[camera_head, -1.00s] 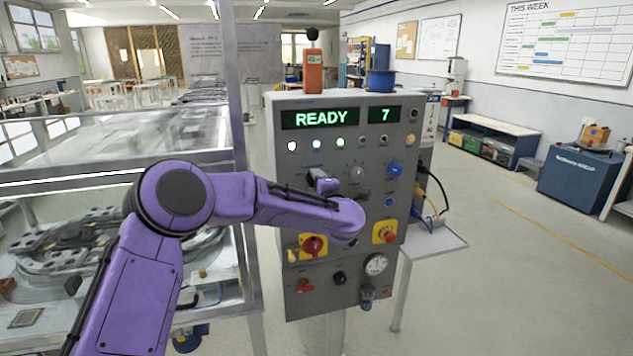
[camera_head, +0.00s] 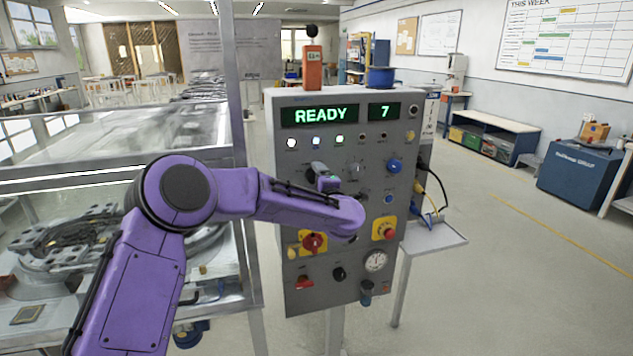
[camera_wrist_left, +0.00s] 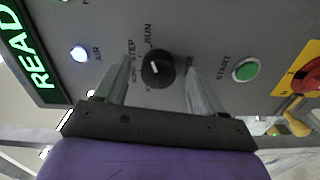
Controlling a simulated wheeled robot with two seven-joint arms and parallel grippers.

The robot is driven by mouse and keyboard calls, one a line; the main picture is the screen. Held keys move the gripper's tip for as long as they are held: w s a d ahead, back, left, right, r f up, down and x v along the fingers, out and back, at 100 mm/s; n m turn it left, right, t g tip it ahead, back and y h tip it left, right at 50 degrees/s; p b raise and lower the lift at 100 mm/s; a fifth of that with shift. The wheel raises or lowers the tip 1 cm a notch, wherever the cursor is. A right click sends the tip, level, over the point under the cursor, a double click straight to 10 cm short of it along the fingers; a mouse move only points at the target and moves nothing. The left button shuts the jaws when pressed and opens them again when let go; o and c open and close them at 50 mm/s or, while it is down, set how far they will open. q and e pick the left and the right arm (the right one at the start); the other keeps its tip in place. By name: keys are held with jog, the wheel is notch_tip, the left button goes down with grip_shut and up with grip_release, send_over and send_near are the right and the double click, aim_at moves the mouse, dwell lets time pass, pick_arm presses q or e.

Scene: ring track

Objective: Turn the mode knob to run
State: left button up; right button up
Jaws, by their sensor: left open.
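The mode knob (camera_wrist_left: 158,70) is round and black with a short white mark, on the grey control panel (camera_head: 290,175). In the left wrist view, printed words around it include STEP and RUN; RUN is just above it in the picture. Which word the mark points at is hard to tell. My left gripper (camera_wrist_left: 155,72) is open, its two grey fingers appearing one on each side of the knob. Contact cannot be made out. In the head view my left gripper (camera_head: 322,172) is at the panel front and seems to hide the knob. My right gripper is not in view.
A green START button (camera_wrist_left: 245,69) and a red switch on a yellow plate (camera_head: 312,243) are close by. A red button (camera_head: 385,230) and a blue knob (camera_head: 394,166) are to the right. The display (camera_head: 320,115) reads READY. A glass-sided machine (camera_head: 120,150) stands left.

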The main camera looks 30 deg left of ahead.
pick_arm(q)
jog(key=shift+d, duration=0.1)
jog(key=b+v, duration=0.4)
jog(key=v, duration=0.6)
jog(key=shift+s, duration=0.2)
